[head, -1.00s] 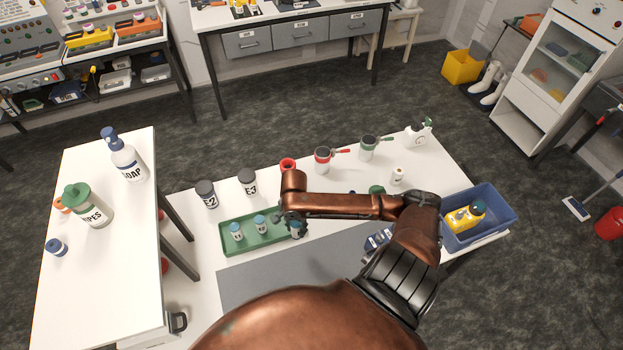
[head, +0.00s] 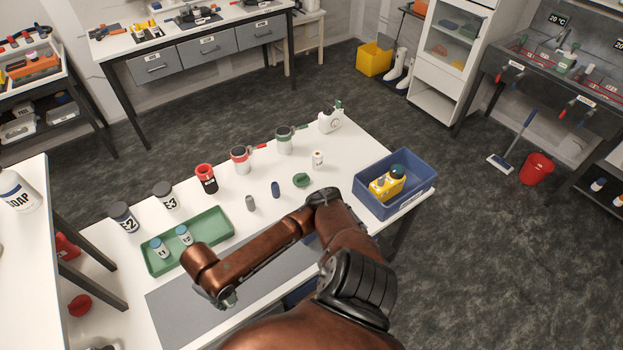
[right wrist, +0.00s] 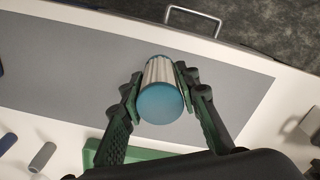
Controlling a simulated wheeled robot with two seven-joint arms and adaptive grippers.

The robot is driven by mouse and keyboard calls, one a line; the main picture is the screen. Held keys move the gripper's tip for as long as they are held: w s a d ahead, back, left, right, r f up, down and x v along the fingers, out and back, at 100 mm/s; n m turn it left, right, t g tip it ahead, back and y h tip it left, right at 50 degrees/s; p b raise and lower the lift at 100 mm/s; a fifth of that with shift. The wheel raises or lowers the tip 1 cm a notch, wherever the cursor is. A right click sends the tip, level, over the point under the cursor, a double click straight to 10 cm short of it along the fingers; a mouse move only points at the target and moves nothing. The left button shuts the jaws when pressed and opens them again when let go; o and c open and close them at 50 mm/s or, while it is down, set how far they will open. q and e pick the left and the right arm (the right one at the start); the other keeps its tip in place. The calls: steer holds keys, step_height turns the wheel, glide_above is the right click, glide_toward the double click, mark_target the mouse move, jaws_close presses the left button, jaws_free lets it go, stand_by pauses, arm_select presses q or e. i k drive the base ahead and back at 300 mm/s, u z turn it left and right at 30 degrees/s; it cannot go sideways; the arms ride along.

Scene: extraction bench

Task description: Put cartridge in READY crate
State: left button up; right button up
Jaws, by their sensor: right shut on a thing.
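My right gripper (head: 226,298) is over the grey mat, in front of the green tray (head: 208,250). In the right wrist view its two fingers (right wrist: 158,80) are shut on a cartridge (right wrist: 160,104) with a blue cap and a pale ribbed body, the cap facing the camera. In the head view that cartridge is hidden by my arm. Two more blue-capped cartridges (head: 161,249) (head: 184,236) stand in the tray. A blue crate (head: 402,203) at the bench's right end holds a yellow bottle-like item; no READY label can be read. My left gripper is out of view.
The grey mat (head: 180,308) looks clear in the wrist view. Jars E2 (head: 124,218) and E3 (head: 166,196), a red-topped cup (head: 206,179), two handled cups and small cylinders stand along the back. My forearm crosses the bench before the blue crate.

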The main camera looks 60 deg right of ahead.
mark_target(408, 179)
steer(key=u, duration=1.65)
steer(key=k, duration=2.3)
steer(key=u, duration=0.05)
